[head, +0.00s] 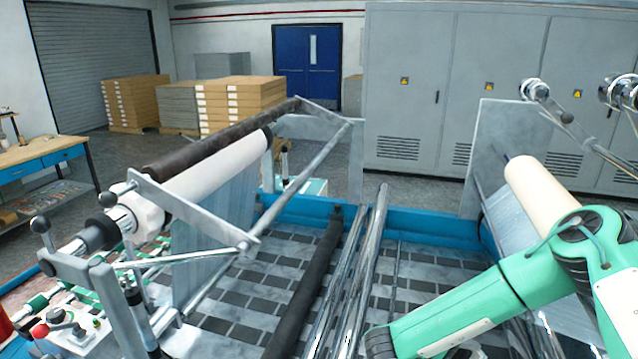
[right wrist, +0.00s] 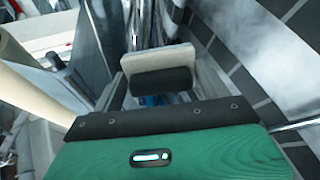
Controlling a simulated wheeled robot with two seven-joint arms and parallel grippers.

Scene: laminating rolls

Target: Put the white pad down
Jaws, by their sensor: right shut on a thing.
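The white pad (right wrist: 157,58) is a pale flat piece, seen in the right wrist view just beyond the black and green gripper body. My right gripper (right wrist: 160,80) is shut on it, and a dark block covers part of the pad's near face. The pad is held over the machine, with shiny metal rollers behind it; whether it touches anything below cannot be told. In the head view my green right arm reaches in from the right, and its gripper and the pad are out of sight. My left gripper is in neither view.
A laminating machine fills the foreground, with a white roll (head: 218,170) at left, a cream roll (head: 540,185) at right and chrome rollers (head: 362,260) between. The cream roll also shows in the right wrist view (right wrist: 30,85). Grey cabinets (head: 420,120) stand behind.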

